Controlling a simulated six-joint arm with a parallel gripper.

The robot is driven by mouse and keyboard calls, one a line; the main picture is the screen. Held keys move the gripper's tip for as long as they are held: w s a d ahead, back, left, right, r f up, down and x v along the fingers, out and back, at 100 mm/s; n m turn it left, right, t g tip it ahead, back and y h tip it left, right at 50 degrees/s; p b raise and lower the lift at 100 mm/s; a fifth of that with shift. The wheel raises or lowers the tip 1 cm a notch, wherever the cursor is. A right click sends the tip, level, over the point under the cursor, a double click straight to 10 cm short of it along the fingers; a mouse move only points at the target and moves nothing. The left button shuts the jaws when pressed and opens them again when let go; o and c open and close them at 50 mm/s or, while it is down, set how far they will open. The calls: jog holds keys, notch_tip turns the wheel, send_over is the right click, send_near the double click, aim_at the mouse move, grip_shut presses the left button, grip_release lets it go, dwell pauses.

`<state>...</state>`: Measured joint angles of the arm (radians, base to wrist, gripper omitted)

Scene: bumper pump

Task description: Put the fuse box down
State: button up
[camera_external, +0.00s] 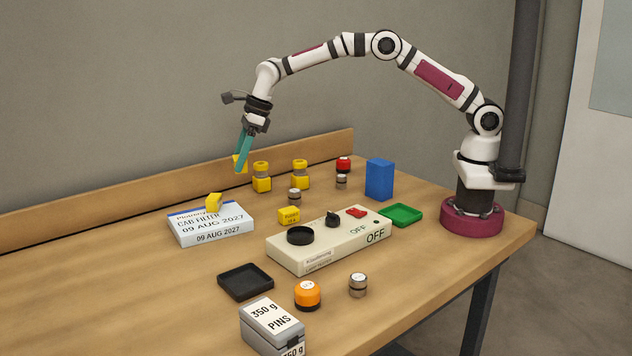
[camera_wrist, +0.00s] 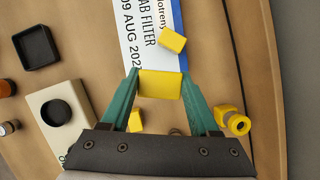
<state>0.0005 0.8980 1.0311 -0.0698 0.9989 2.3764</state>
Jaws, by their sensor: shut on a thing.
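My gripper (camera_external: 241,158) has teal fingers and is shut on a small yellow box, the fuse box (camera_external: 238,164). It holds the box in the air above the back of the table, behind the white cab filter box. In the wrist view the yellow box (camera_wrist: 160,84) sits between the fingertips, its label not visible. A similar yellow box (camera_external: 213,202) rests tilted on top of the cab filter box (camera_external: 211,228). Another yellow box (camera_external: 289,215) with a small label lies on the table behind the cream switch panel.
A blue box (camera_external: 379,179), green tray (camera_external: 401,215), cream panel (camera_external: 328,240), black tray (camera_external: 245,281), orange-capped jar (camera_external: 308,295) and grey pins box (camera_external: 271,326) occupy the table. The table's left front is clear.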

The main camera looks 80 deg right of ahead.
send_over(213, 227)
jog(key=s+d, duration=0.1)
jog(key=f, duration=0.6)
jog(key=shift+s+f, duration=0.2)
jog(key=shift+f, duration=0.05)
notch_tip(213, 227, down, 4)
jog(key=shift+a+f, duration=0.1)
jog(key=shift+a, duration=0.05)
jog(key=o, duration=1.4)
